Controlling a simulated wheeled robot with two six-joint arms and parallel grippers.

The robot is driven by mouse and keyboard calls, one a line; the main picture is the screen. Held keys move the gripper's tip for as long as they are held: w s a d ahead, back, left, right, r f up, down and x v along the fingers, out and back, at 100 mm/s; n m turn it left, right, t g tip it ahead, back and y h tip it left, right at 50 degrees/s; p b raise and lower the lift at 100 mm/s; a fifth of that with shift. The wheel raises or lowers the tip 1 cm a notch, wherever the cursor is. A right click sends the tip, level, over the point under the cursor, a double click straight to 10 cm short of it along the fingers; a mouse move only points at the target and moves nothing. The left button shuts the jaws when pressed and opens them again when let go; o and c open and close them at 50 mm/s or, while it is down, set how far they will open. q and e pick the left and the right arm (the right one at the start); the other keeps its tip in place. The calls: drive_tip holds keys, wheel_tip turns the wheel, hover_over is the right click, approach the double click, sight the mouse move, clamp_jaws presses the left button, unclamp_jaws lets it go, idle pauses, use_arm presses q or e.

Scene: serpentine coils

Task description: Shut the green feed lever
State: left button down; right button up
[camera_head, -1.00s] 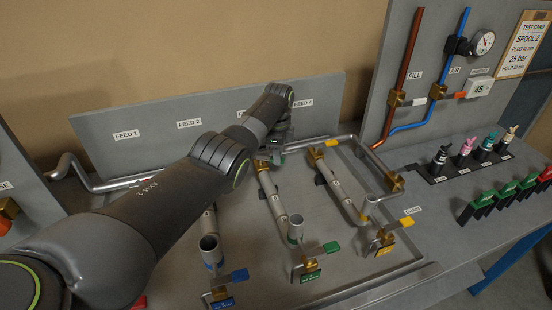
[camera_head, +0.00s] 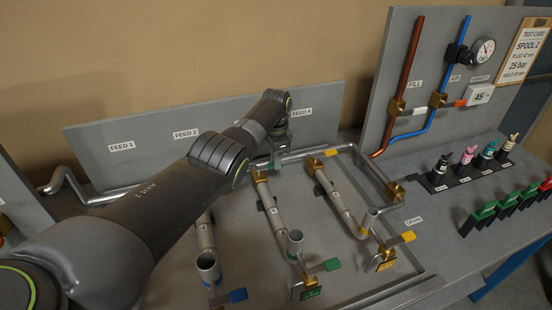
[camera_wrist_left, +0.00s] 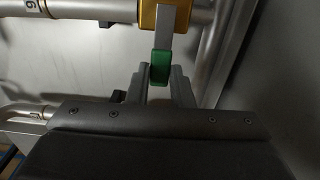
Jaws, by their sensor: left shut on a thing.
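The green feed lever (camera_wrist_left: 161,65) shows in the left wrist view as a green grip on a flat metal stem. The stem hangs from a brass valve (camera_wrist_left: 170,18) on a pipe. My left gripper (camera_wrist_left: 160,78) is shut on the green grip, with a finger on either side. Another green lever (camera_head: 331,264) is at the front end of a coil. My right gripper is not in view.
Serpentine pipes with upright open ends (camera_head: 295,240) fill the tray. A blue lever (camera_head: 238,295) and a yellow lever (camera_head: 408,237) stick out at the front. A grey label board (camera_head: 160,150) stands behind. Plugs (camera_head: 488,152) and green-handled tools (camera_head: 485,213) stand at right.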

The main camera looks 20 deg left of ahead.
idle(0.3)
use_arm(q)
drive_tip(key=c, duration=1.3)
unclamp_jaws()
drive_tip(key=shift+r, duration=0.1)
drive_tip(key=shift+r, duration=0.25)
wheel_tip(320, 180, up, 2)
drive_tip(key=shift+w+r+p, duration=0.1)
drive_tip(key=shift+r+p, duration=0.05)
drive_tip(key=shift+p, duration=0.25)
wheel_tip(320, 180, up, 14)
drive_tip(key=b, duration=0.3)
drive_tip(key=shift+r, duration=0.2)
